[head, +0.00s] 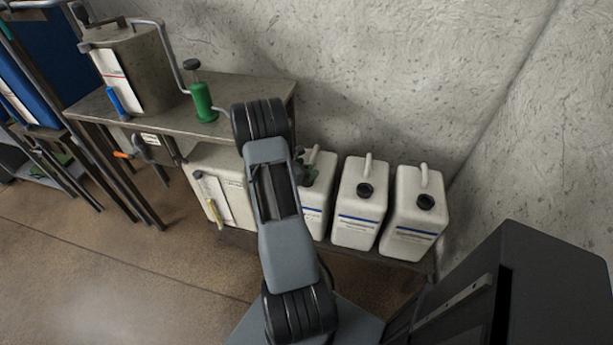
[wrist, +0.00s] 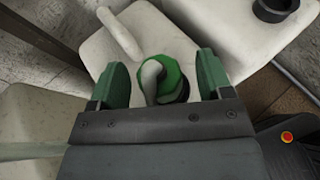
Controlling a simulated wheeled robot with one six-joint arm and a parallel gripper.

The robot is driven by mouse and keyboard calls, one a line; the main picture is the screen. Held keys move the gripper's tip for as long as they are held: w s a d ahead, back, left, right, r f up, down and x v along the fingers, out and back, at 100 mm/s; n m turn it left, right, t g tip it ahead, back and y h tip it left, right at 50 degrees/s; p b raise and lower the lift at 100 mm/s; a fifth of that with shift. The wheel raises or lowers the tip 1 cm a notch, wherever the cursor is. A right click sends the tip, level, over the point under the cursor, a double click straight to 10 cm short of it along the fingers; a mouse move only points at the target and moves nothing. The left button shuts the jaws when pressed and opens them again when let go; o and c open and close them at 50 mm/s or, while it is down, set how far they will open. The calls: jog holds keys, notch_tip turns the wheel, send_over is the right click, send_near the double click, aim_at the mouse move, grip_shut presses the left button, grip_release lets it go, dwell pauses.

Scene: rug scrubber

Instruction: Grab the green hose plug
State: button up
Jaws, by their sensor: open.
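The green hose plug (wrist: 174,73) sits over the mouth of a white jug (wrist: 97,50) in the wrist view, with a pale bent hose (wrist: 151,78) at its top. My gripper (wrist: 163,80) is open, its two green fingers on either side of the plug with gaps to both. I cannot tell the exact height of the fingers against the plug. In the head view my gripper (head: 307,172) is small and dark at the leftmost jug of the row (head: 318,190), and my arm hides part of this area; the plug cannot be made out there.
Two more white jugs, a middle one (head: 358,205) and a right one (head: 415,214), stand close by on a low shelf. A metal table (head: 252,92) behind carries a green cylinder (head: 204,104) and a metal tank (head: 140,70). A concrete wall is behind; open floor lies left.

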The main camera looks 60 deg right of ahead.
jog(key=shift+d+f, duration=0.15)
jog(key=shift+d, duration=0.1)
jog(key=c, duration=1.1)
